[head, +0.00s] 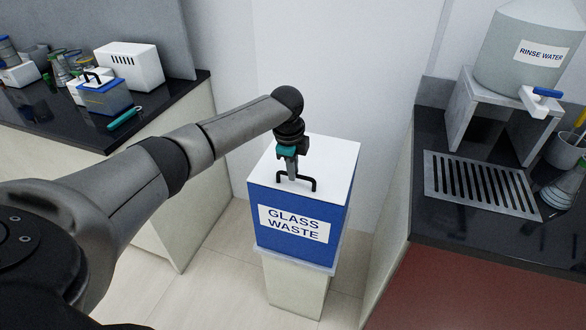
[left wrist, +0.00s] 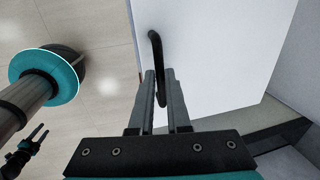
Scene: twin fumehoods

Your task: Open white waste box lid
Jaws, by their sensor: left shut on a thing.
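The waste box (head: 298,225) is blue with a "GLASS WASTE" label and stands on a pale pedestal between the two benches. Its white lid (head: 335,160) lies flat on top and looks closed. A black handle (head: 312,184) stands up from the lid near its front edge. My left gripper (head: 292,177) reaches down from above and is shut on the handle. In the left wrist view, the fingers of my left gripper (left wrist: 160,88) lie on both sides of the black handle (left wrist: 155,50), over the white lid (left wrist: 210,50). My right gripper (left wrist: 38,135) shows small at the lower left there, apart from the box.
The left bench (head: 150,120) holds a white box (head: 131,66), a small blue box (head: 105,98) and a teal tool (head: 124,118). The right bench (head: 480,232) holds a rinse water tank (head: 520,60) and a drain grate (head: 480,185). A wall stands close behind the waste box.

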